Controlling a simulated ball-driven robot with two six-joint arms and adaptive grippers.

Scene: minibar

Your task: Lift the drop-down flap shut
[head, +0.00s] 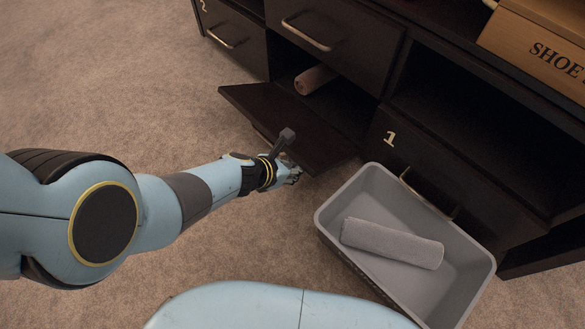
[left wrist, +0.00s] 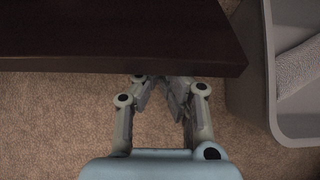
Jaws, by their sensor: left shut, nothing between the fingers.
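The drop-down flap (head: 285,122) is a dark panel hanging open from the cabinet, tilted out toward me, with a dark opening behind it. In the left wrist view the flap (left wrist: 120,35) fills the top of the picture. My left gripper (head: 296,174) is shut and empty at the flap's front edge. In the left wrist view its fingertips (left wrist: 163,82) reach the flap's edge and are partly hidden by it; I cannot tell whether they touch it. My right gripper is not in view.
A rolled towel (head: 315,79) lies inside the opening. A grey bin (head: 335,207) with a grey rolled towel (head: 392,243) stands right of the flap, before a drawer marked 1 (head: 420,160). A drawer (head: 335,35) is above the opening. A shoe box (head: 535,45) sits on top. Carpet is clear at left.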

